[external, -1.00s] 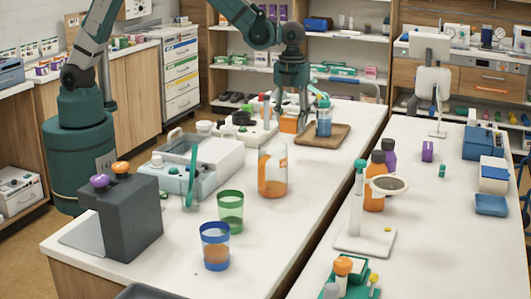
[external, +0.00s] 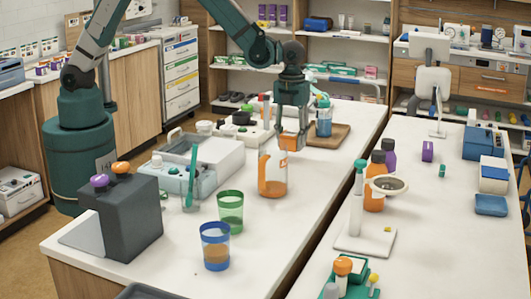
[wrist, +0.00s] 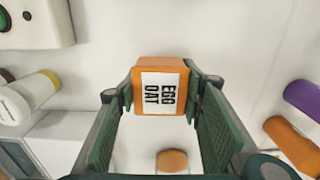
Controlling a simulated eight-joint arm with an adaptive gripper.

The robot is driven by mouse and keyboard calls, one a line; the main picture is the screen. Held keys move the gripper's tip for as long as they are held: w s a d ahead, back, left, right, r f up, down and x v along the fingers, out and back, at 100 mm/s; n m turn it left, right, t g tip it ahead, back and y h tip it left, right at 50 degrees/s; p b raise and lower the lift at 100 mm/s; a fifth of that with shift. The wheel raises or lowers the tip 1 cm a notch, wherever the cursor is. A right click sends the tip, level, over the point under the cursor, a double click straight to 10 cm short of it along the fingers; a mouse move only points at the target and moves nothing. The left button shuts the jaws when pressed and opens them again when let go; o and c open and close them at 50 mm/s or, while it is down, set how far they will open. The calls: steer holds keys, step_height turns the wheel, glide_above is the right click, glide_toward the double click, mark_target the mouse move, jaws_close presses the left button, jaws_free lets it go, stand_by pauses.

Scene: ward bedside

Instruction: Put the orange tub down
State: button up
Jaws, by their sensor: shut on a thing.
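The orange tub (external: 290,141) is between the fingers of my gripper (external: 292,125), just behind the jug with an orange base. In the wrist view the tub (wrist: 141,74) is a box shape with a white label reading "EGG OAT". The fingers of my gripper (wrist: 158,92) press on its left and right sides. Pale surface shows below and around the tub in the wrist view. I cannot tell whether its bottom touches the counter.
The jug (external: 273,172) stands close in front of the tub. A wooden tray (external: 338,136) with a blue cup (external: 324,124) lies to its right. A grey-white case (external: 217,152) is at left. Bare counter (external: 325,190) lies right of the jug.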

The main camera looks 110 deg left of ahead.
mark_target(291, 149)
steer(key=shift+f, duration=1.85)
steer(key=shift+f, duration=0.15)
steer(key=o, duration=0.9)
steer(key=shift+o, duration=0.2)
steer(key=shift+r, duration=0.25)
step_height(291, 149, up, 12)
steer(key=shift+f, duration=0.1)
steer(key=shift+d, duration=0.1)
